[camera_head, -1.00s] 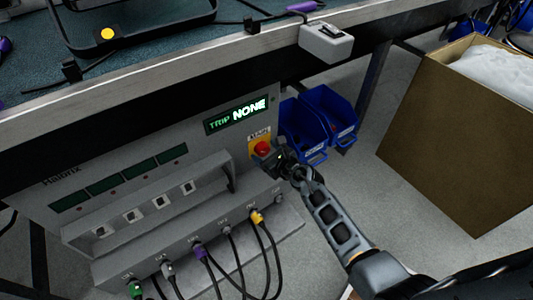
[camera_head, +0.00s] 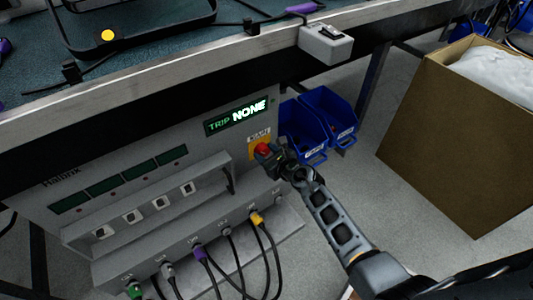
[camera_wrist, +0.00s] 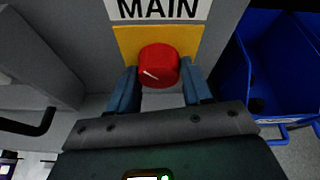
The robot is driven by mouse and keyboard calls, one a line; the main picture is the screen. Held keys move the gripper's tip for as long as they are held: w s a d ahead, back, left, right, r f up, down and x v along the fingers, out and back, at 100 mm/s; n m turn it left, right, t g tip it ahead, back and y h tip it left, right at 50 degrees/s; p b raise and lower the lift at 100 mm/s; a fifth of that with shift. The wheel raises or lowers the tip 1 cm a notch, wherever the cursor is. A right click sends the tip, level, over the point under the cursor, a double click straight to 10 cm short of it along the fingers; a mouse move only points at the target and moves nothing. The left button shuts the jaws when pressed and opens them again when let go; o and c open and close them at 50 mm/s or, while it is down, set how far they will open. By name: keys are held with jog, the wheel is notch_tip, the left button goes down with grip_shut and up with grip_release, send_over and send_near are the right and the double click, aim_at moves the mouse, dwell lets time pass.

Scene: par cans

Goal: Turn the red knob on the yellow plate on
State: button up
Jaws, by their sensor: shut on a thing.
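The red knob (camera_wrist: 159,62) sits on the yellow plate (camera_wrist: 126,40) below a white label reading MAIN. A pale line on the knob's face points to the left and slightly up. My gripper (camera_wrist: 160,88) has one finger on each side of the knob and is shut on it. In the head view, the knob (camera_head: 263,148) shows just above my gripper (camera_head: 268,156), which partly hides the yellow plate (camera_head: 252,143). The panel display (camera_head: 237,116) above reads TRIP NONE in lit letters.
Blue bins (camera_head: 330,115) stand close to the right of the panel. A handle (camera_head: 229,178) juts out to the left of the knob. Several cables plug in along the lower ledge (camera_head: 290,222). A cardboard box (camera_head: 455,150) stands at the right.

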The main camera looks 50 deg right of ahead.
jog(key=m+y, duration=0.1)
jog(key=m, duration=0.1)
jog(key=shift+m+t+y, duration=0.3)
jog(key=shift+m+y, duration=0.1)
jog(key=m+y, duration=0.1)
jog(key=m+t+y, duration=0.1)
jog(key=m, duration=0.1)
jog(key=shift+d+f, duration=0.1)
jog(key=shift+f, duration=0.1)
jog(key=m+t+y+b, duration=0.1)
jog(key=m, duration=0.2)
jog(key=shift+f+m+t, duration=0.15)
jog(key=shift+m+t, duration=0.15)
jog(key=m+t+b, duration=0.1)
jog(key=m+b, duration=0.1)
jog(key=m, duration=0.1)
jog(key=shift+m+t+y, duration=0.3)
jog(key=shift+y, duration=0.1)
jog(key=o, duration=1)
jog(key=shift+d, duration=0.1)
jog(key=shift+o, duration=0.2)
jog(key=shift+s, duration=0.15)
